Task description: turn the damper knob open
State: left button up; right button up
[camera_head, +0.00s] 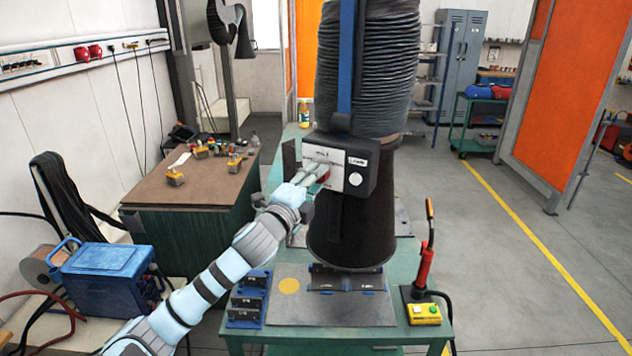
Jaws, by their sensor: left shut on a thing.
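My left gripper (320,170) reaches in from the lower left and is shut on the knob. Its fingers cover most of the knob, so its exact angle cannot be read. My right gripper is not in view.
The box is on a dark hood (352,225) over a green table (300,340). A red torch (424,268) stands behind a yellow button box (424,313) at right. Black labelled blocks (247,298) sit at left. A blue machine (105,278) stands far left.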

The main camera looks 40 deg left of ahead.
pick_arm(q)
jog(key=shift+r, duration=0.2)
jog(key=o, duration=0.9)
jog(key=shift+o, duration=1.3)
jog(key=shift+f, duration=0.1)
jog(key=v, duration=0.7)
jog(key=shift+s, duration=0.25)
jog(key=shift+w+f, duration=0.1)
